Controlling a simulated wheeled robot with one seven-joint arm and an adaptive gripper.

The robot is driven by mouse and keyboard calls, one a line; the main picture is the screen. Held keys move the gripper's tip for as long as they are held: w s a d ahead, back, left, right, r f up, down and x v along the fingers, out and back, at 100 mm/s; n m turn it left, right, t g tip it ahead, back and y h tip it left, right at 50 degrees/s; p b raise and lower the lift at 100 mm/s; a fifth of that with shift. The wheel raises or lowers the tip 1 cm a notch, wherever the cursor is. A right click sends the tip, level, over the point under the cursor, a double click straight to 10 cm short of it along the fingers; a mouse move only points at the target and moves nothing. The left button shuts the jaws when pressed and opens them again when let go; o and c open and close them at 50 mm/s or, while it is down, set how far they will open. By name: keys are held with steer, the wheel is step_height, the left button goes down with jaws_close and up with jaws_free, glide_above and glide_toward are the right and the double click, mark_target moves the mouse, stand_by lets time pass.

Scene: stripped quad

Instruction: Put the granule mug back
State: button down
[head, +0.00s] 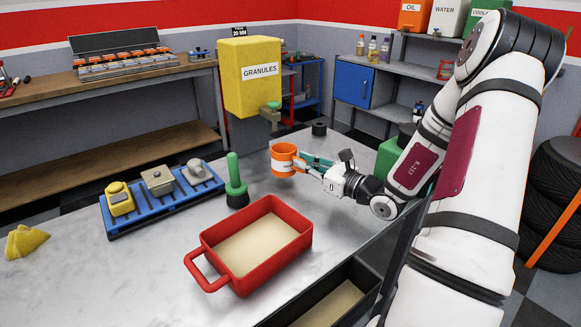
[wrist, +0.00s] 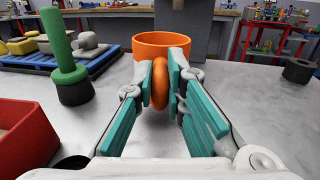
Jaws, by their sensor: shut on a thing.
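The orange mug (head: 283,160) with a pale band is upright, right of the green-handled tool and below the yellow GRANULES dispenser (head: 240,95). My gripper (head: 302,163) is shut on the mug's handle. In the wrist view the teal fingers of my gripper (wrist: 160,85) pinch the orange handle (wrist: 160,92) from both sides, with the mug's body (wrist: 160,42) beyond. The inside of the mug is hidden from the wrist view. I cannot tell whether its base touches the grey table (head: 70,285).
A red tray (head: 205,240) of pale granules stands at the front. A green-handled tool (head: 235,175) stands behind it. A blue rack (head: 145,220) with several items is left. A black bin (head: 365,275) is at the front edge. A black ring (head: 319,129) is behind.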

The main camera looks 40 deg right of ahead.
mark_target(292, 165)
steer(key=x, duration=0.3)
steer(key=shift+w+d+f, duration=0.15)
steer(key=shift+w+d, duration=0.2)
steer(key=shift+w, duration=0.1)
steer(key=shift+w+f+b, duration=0.15)
steer(key=shift+w+f, duration=0.05)
steer(key=shift+w, duration=0.4)
steer(key=shift+w+f+b, duration=0.15)
steer(key=shift+w+f, duration=0.05)
steer(key=shift+w, duration=0.45)
steer(key=shift+s+f, duration=0.15)
steer(key=shift+f, duration=1.1)
steer(key=c, duration=1.6)
jaws_free()
steer(key=shift+c, duration=0.2)
steer(key=shift+f, duration=0.1)
